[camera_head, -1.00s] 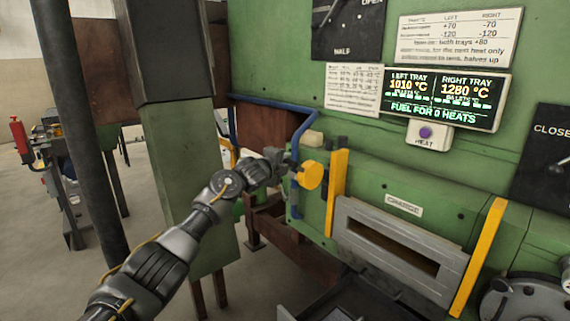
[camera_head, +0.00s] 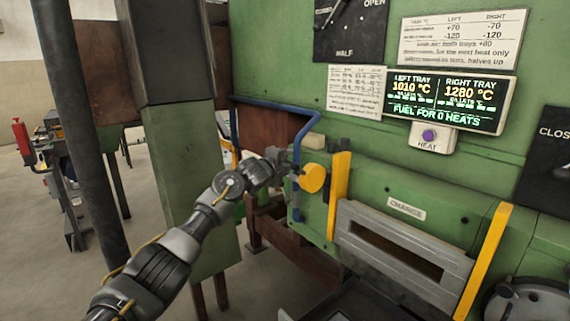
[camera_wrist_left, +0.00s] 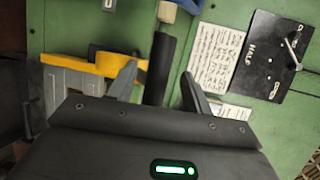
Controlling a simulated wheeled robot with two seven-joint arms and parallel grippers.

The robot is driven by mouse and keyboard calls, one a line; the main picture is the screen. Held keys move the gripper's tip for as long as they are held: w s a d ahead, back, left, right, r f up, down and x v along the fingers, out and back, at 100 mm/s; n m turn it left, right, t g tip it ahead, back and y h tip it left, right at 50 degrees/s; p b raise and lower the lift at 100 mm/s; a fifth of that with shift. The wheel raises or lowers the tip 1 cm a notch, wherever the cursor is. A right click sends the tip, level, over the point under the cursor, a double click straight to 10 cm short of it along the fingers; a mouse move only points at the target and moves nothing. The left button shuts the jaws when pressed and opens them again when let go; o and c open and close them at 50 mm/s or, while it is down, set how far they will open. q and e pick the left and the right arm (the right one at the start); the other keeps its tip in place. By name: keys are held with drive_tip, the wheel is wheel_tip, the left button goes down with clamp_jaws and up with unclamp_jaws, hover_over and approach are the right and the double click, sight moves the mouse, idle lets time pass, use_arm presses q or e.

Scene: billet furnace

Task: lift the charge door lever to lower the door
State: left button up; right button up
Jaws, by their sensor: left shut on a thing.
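My left gripper (camera_head: 287,168) is at the left end of the green charge housing, beside a round yellow hub (camera_head: 313,178). In the left wrist view its two fingers (camera_wrist_left: 157,90) stand either side of a dark cylindrical grip, the lever's handle (camera_wrist_left: 159,62), and it is shut on it. In the head view the gripper mostly hides the handle. The grey charge door front (camera_head: 362,222), with a dark slot, sits between two yellow uprights under the CHARGE label (camera_head: 406,208). My right gripper is not in view.
A bent blue rail (camera_head: 275,104) runs close behind the gripper. A green-grey column (camera_head: 180,160) and a dark pole (camera_head: 80,140) stand at left. A display (camera_head: 447,100) and HEAT button (camera_head: 430,135) are on the green wall. Open floor shows at the left.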

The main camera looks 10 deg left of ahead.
use_arm(q)
drive_tip(key=shift+s+d+r, duration=0.1)
drive_tip(key=shift+d+r, duration=0.15)
drive_tip(key=shift+d, duration=0.05)
drive_tip(key=shift+s+f, duration=0.1)
drive_tip(key=shift+f, duration=0.05)
drive_tip(key=b+v, duration=0.4)
drive_tip(key=v, duration=0.6)
drive_tip(key=shift+s+a, duration=0.15)
drive_tip(key=shift+a, duration=0.25)
drive_tip(key=shift+f, duration=0.1)
